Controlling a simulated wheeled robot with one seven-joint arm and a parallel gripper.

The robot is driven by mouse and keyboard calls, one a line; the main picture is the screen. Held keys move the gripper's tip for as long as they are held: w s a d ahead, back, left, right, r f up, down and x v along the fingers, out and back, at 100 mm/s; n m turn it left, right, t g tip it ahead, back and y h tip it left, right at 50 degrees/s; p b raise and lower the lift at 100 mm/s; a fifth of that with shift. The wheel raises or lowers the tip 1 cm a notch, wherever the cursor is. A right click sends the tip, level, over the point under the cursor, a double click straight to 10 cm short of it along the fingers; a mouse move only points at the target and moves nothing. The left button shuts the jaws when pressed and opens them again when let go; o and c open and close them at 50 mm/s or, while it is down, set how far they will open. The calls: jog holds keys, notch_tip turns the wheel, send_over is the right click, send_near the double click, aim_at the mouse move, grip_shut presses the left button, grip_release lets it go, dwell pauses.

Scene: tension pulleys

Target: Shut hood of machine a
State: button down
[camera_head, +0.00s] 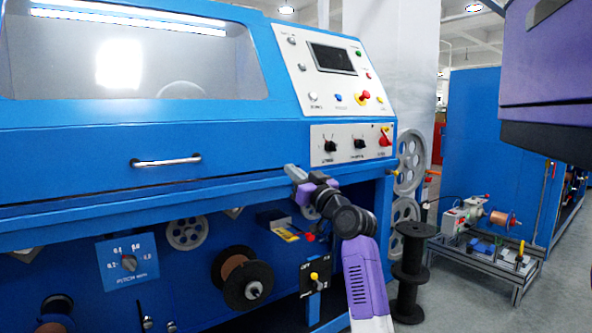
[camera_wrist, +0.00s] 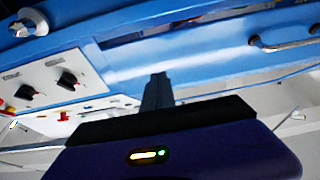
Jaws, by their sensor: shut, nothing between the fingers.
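A large blue machine fills the left of the head view; I see no label naming it as machine a. Its blue hood (camera_head: 90,160) has a clear window and a metal bar handle (camera_head: 166,161) on its front. The hood looks lowered, with a thin dark seam along its lower edge. Whether it is fully seated, I cannot tell. My gripper (camera_head: 290,170) is shut and empty, in front of the machine below the knob panel, right of the handle and apart from it. In the wrist view its fingers (camera_wrist: 158,90) overlap the blue front; the handle (camera_wrist: 295,42) shows upper right.
The control panel (camera_head: 331,59) and knob panel (camera_head: 352,145) sit right of the hood. Below are spools (camera_head: 242,279) and a pitch dial plate (camera_head: 128,262). A black spool stand (camera_head: 409,270) and a low bench (camera_head: 485,255) stand right, with open floor around.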

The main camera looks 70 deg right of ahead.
jog(key=s+a+f+p, duration=0.1)
jog(key=s+a+f, duration=0.2)
jog(key=s+f, duration=0.2)
notch_tip(320, 180, down, 2)
jog(key=shift+s+a, duration=0.2)
jog(key=shift+s, duration=0.05)
